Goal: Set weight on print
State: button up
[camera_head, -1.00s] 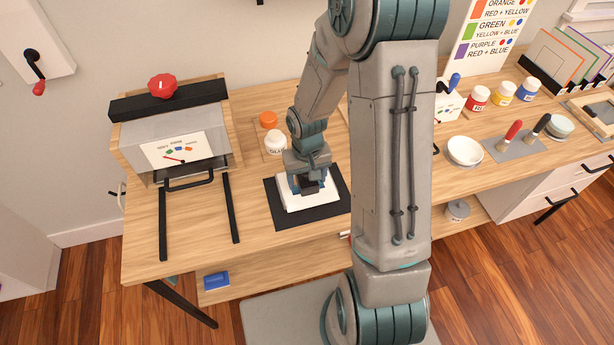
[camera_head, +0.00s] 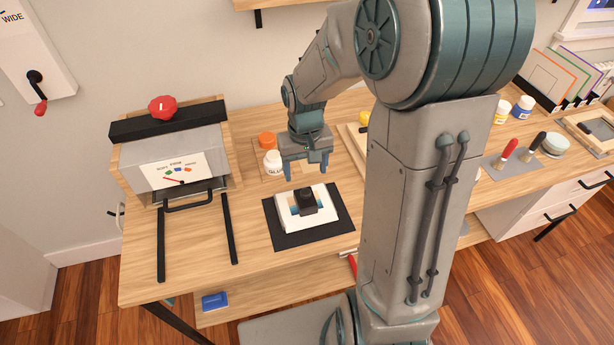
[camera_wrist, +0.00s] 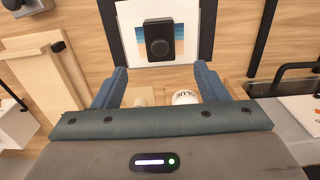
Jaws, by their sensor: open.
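A small black weight (camera_head: 307,201) stands on the print (camera_head: 290,217), a white-bordered sheet with a blue and tan picture. The print lies on a black mat (camera_head: 285,241) on the wooden table. In the wrist view the weight (camera_wrist: 159,38) sits near the middle of the picture on the print (camera_wrist: 188,52). My gripper (camera_head: 306,172) is open and empty, raised above and behind the weight, apart from it. Its two fingers (camera_wrist: 161,84) show in the wrist view with no object held between them.
A glue jar (camera_head: 272,162) and an orange-capped jar (camera_head: 267,140) stand behind the mat. A press with a red knob (camera_head: 162,107) and two black rails (camera_head: 229,229) is at left. Brushes (camera_head: 506,152) lie at right. Bare table lies between rails and mat.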

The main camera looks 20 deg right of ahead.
jog(key=s+r+t, duration=0.3)
jog(key=s+r, duration=0.8)
jog(key=s, duration=0.3)
jog(key=shift+s+r, duration=0.25)
jog(key=shift+s, duration=0.1)
